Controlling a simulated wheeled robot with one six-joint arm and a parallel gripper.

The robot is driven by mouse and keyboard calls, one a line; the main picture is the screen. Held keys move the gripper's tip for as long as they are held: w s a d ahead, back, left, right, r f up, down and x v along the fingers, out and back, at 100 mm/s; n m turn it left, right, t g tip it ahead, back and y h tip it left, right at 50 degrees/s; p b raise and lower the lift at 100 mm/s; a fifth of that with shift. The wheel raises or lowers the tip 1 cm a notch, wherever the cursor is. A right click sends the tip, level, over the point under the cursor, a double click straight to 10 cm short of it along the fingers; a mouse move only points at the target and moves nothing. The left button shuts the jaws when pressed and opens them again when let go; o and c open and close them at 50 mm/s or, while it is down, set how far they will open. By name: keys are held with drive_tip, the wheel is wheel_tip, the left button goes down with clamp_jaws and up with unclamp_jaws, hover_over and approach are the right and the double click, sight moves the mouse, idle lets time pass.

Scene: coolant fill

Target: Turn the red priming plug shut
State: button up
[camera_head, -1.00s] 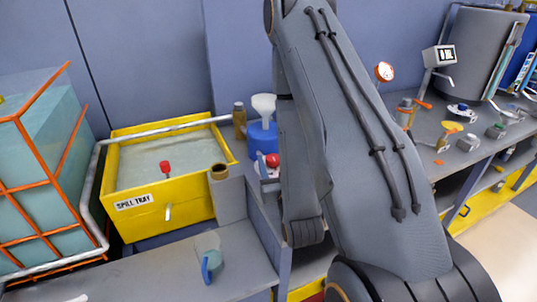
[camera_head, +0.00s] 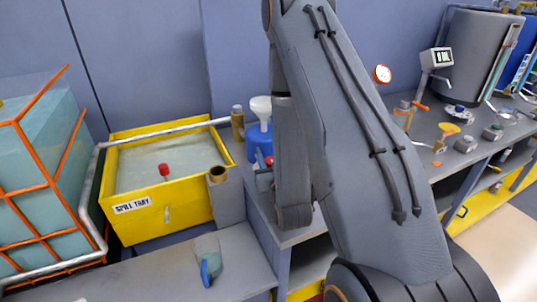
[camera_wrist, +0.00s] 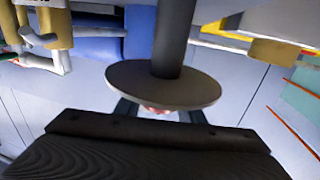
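A small red knob (camera_head: 268,160), which may be the priming plug, shows beside my arm at the blue container; my arm hides most of it. A red-topped piece (camera_head: 164,169) stands in the spill tray; I cannot tell which is the plug. In the wrist view, my gripper (camera_wrist: 160,113) has a finger part on each side of a dark round disc (camera_wrist: 163,87) on a thick stem. The disc hides the fingertips. A pinkish-red bit (camera_wrist: 154,110) shows just under the disc, between the fingers. I cannot tell whether they touch it. The head view hides my gripper behind my arm.
The yellow spill tray (camera_head: 163,219) stands left of my arm. A blue container (camera_head: 258,140) with a white funnel (camera_head: 261,108) is close beside my arm. The right bench (camera_head: 425,133) holds several small parts.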

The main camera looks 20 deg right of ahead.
drive_tip(key=shift+y, duration=0.3)
drive_tip(key=shift+s+a+n+g+y, duration=0.25)
drive_tip(key=shift+a+n+g+y, duration=0.35)
drive_tip(key=shift+n+g+y, duration=1.35)
drive_tip(key=shift+s+a+n+g+y, duration=0.25)
drive_tip(key=shift+a+n+g+y, duration=0.35)
drive_tip(key=shift+n+y, duration=2.65)
drive_tip(key=shift+s+a+n+g+y, duration=0.25)
drive_tip(key=shift+a+n+g+y, duration=0.75)
drive_tip(key=shift+y, duration=2.7)
drive_tip(key=shift+d+n+g, duration=0.35)
drive_tip(key=shift+n, duration=0.25)
drive_tip(key=o, duration=1)
drive_tip(key=shift+o, duration=0.2)
drive_tip(key=shift+r, duration=0.15)
wheel_tip(320, 180, up, 10)
drive_tip(key=b, duration=0.2)
drive_tip(key=shift+s, duration=0.1)
